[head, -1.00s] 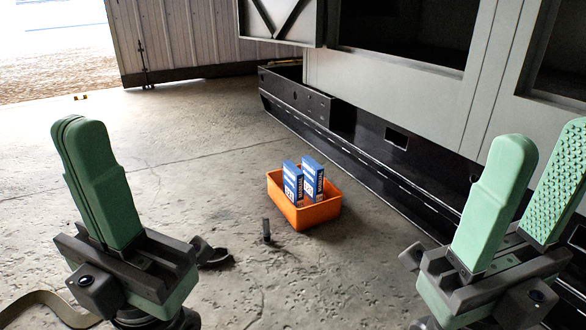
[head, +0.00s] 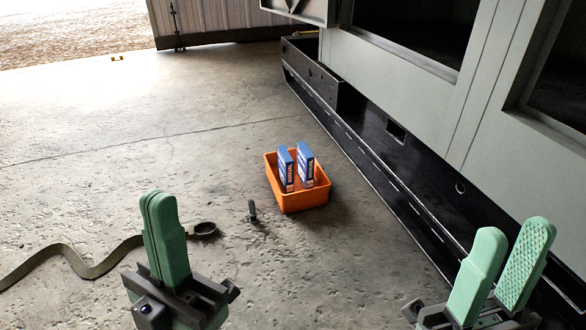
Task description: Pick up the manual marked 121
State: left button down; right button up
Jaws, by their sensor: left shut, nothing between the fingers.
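Two blue-and-white manuals stand upright side by side in an orange bin (head: 306,201) on the concrete floor. They are the left manual (head: 286,170) and the right manual (head: 306,166). Their spine markings are too small to read now, so I cannot tell which one is 121. Their lower parts are hidden by the bin wall. My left gripper (head: 160,203) is in the lower left with its green fingers together and empty, well apart from the bin. My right gripper (head: 511,240) is in the lower right, its fingers apart with nothing between them.
A small dark upright peg (head: 252,209) stands left of the bin. A strap (head: 72,256) with a dark ring end lies on the floor at left. A grey enclosure (head: 405,75) on a black base rail (head: 372,150) runs along the right. The floor left of the bin is mostly clear.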

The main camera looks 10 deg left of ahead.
aim_at(284, 162)
jog(key=i+l+u, duration=0.2)
jog(key=i+l, duration=0.15)
jog(key=i+l+u, duration=0.2)
jog(key=i+l, duration=0.15)
jog(key=l, duration=0.3)
jog(key=i+l+u, duration=0.1)
jog(key=i+u, duration=0.25)
jog(key=i, duration=0.75)
jog(key=i+j, duration=0.25)
jog(key=i, duration=0.25)
jog(key=i+j, duration=0.25)
jog(key=i, duration=0.25)
